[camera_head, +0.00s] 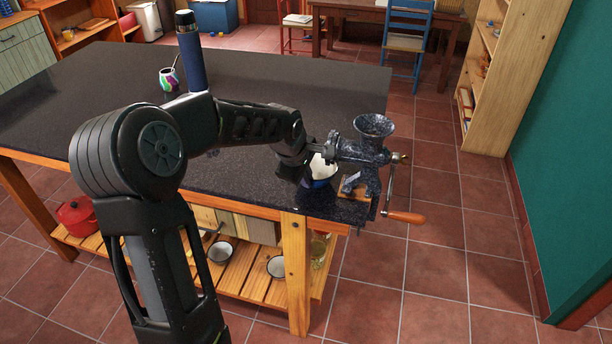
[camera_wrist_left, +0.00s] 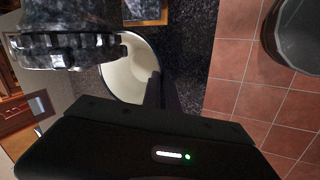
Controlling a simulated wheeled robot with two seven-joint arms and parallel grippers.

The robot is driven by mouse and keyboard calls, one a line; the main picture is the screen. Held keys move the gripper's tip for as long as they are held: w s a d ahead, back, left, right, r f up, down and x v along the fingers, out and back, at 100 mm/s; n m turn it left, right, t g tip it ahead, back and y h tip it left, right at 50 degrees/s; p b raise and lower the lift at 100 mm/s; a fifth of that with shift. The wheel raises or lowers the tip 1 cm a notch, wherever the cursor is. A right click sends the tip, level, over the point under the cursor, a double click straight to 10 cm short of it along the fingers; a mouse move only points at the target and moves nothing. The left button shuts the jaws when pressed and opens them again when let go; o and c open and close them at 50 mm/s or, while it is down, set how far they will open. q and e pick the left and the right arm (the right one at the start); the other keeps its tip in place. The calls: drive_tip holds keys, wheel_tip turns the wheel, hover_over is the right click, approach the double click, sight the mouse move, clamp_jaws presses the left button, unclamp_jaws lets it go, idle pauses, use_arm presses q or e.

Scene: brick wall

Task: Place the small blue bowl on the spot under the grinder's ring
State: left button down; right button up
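The small bowl (camera_head: 322,171), blue outside and cream inside, is at the counter's front right corner, by the grinder's ring (camera_head: 332,147). The dark speckled grinder (camera_head: 370,155) stands just right of it. In the left wrist view the bowl (camera_wrist_left: 122,82) is partly hidden by the ring (camera_wrist_left: 68,50), which overlaps its left side. My left gripper (camera_head: 308,176) is at the bowl's near left side. In the wrist view its fingers (camera_wrist_left: 162,90) are close together at the bowl's rim, one on each side. Whether the bowl's base touches the counter is hidden. My right gripper is out of view.
The grinder's crank with a wooden handle (camera_head: 405,216) sticks out past the counter's right edge. A wooden block (camera_head: 354,188) lies at its foot. A blue bottle (camera_head: 190,52) and a colourful cup (camera_head: 169,79) stand farther back. The dark counter (camera_head: 290,85) is otherwise mostly clear.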

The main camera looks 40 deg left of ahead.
use_arm(q)
drive_tip(key=shift+f, duration=0.1)
drive_tip(key=c, duration=2.1)
unclamp_jaws()
drive_tip(key=shift+f, duration=0.1)
drive_tip(key=o, duration=0.5)
drive_tip(key=shift+c, duration=0.2)
drive_tip(key=shift+r, duration=0.2)
drive_tip(key=b+v, duration=0.1)
drive_tip(key=v, duration=1.1)
drive_tip(key=shift+b, duration=0.4)
